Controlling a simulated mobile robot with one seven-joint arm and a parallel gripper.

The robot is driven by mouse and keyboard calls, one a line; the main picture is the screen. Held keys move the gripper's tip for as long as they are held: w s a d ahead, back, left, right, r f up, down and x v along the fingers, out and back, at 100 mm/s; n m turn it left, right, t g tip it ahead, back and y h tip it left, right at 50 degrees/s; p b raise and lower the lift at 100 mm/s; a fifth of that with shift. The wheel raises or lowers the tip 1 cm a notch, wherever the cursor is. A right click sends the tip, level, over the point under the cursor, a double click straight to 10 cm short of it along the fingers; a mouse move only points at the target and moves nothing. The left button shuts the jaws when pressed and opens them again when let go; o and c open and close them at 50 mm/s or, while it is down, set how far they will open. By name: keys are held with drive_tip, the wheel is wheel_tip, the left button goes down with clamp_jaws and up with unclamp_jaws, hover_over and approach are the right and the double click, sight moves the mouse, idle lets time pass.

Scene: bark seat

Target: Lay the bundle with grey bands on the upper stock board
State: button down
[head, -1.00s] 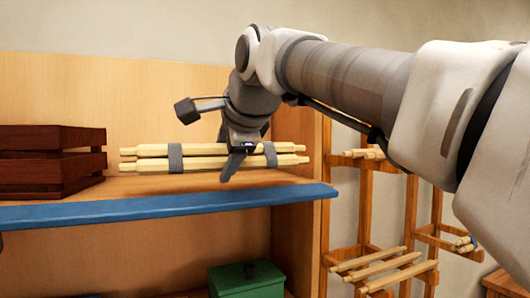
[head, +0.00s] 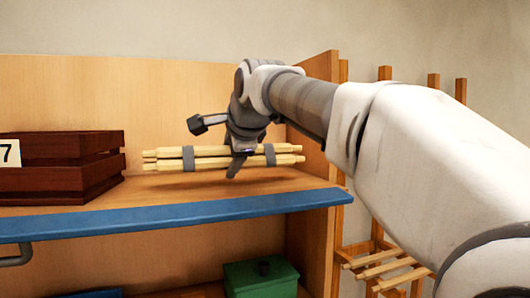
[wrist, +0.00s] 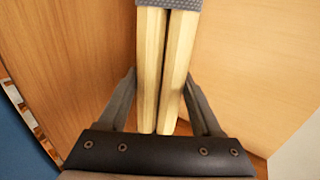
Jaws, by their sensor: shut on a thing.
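The bundle with grey bands (head: 215,162) is a set of pale wooden spindles held by two grey bands. In the head view it lies level, just above or on the upper board (head: 160,187), which has a blue front edge; I cannot tell whether it touches the board. My gripper (head: 235,165) is around the middle of the bundle, between the two bands, and is shut on it. In the wrist view the spindles (wrist: 165,75) run between the two fingers, with a grey band (wrist: 170,3) at the top edge. The far side of the bundle is hidden.
A dark red wooden crate (head: 65,165) with a number label stands on the upper board at left. The board's right end meets an upright side panel (head: 318,150). A green box (head: 260,278) sits below. A wooden rack with loose spindles (head: 380,268) stands at right.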

sight(228, 185)
drive_tip(key=shift+w+a+r+p, duration=0.1)
drive_tip(key=shift+w+a+p, duration=0.2)
drive_tip(key=shift+w, duration=0.2)
drive_tip(key=shift+w+a+r+p, duration=0.1)
drive_tip(key=shift+w+a+p, duration=0.1)
drive_tip(key=shift+w+p, duration=0.25)
drive_tip(key=shift+w+a+p, duration=0.25)
drive_tip(key=shift+w, duration=0.35)
drive_tip(key=shift+s+d+f+b, duration=0.1)
drive_tip(key=shift+s+f+b, duration=0.05)
drive_tip(key=shift+f+b, duration=1.95)
drive_tip(key=shift+f, duration=0.2)
drive_tip(key=shift+c, duration=0.2)
unclamp_jaws()
drive_tip(key=shift+f, duration=0.1)
drive_tip(key=shift+o, duration=0.2)
drive_tip(key=shift+s+d+r, duration=0.2)
drive_tip(key=shift+s+r, duration=0.2)
drive_tip(key=shift+s, duration=0.05)
drive_tip(key=r+b+v, duration=0.1)
drive_tip(key=v, duration=1.6)
drive_tip(key=shift+r+b, duration=0.25)
drive_tip(key=shift+b, duration=0.15)
